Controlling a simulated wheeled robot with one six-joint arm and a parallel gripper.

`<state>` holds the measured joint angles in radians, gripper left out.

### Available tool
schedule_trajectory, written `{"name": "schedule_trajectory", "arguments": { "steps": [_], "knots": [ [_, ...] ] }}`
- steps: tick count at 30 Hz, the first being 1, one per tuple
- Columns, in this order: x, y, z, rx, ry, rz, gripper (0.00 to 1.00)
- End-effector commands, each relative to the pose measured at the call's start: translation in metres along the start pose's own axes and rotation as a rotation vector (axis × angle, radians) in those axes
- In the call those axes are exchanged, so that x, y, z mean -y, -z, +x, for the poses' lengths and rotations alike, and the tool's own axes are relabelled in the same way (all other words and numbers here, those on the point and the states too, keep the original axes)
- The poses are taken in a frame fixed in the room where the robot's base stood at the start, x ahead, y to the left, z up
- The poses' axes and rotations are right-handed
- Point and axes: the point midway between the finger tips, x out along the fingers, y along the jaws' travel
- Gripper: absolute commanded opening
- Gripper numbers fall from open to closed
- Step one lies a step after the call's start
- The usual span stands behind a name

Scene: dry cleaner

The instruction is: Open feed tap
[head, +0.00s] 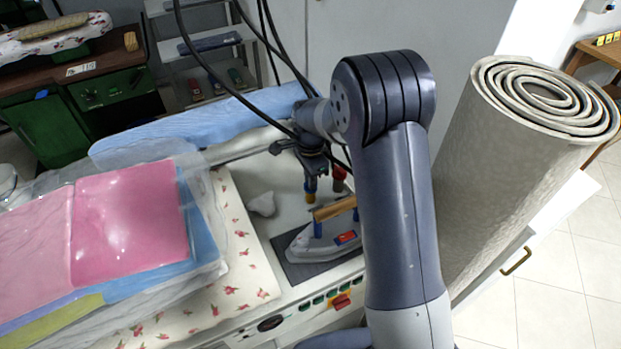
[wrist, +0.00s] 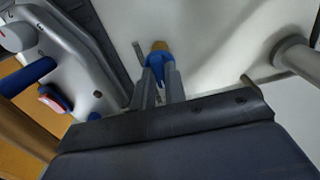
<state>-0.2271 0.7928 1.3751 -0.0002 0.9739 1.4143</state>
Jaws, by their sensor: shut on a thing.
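The feed tap (wrist: 158,56) shows in the wrist view as a blue handle on a brass-coloured end. In the head view the tap (head: 310,190) stands on the pale top of the ironing station, behind the iron. My gripper (head: 311,174) comes down on it from above. In the wrist view the two fingers of my gripper (wrist: 160,78) are shut on the blue handle, one on each side. The fingers and wrist hide part of the tap, and how far it is turned cannot be told.
An iron (head: 316,240) with a wooden handle rests on a dark pad just in front. A red-topped fitting (head: 338,178) stands close right of the tap. Black hoses (head: 262,40) hang behind my wrist. Pink folded cloths (head: 130,215) lie left; a large grey roll (head: 500,180) stands right.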

Motion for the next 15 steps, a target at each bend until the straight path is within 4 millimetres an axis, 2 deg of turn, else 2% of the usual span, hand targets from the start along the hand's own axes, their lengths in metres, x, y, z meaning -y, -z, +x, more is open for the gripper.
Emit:
{"name": "schedule_trajectory", "arguments": {
  "steps": [10,11,15],
  "knots": [
    [0.0003,0.0001,-0.0006,0.000,0.001,0.005,0.00],
    [0.0003,0.0001,-0.0006,0.000,0.001,0.005,0.14],
    [0.0003,0.0001,-0.0004,0.000,0.001,0.004,0.26]
  ]
}}
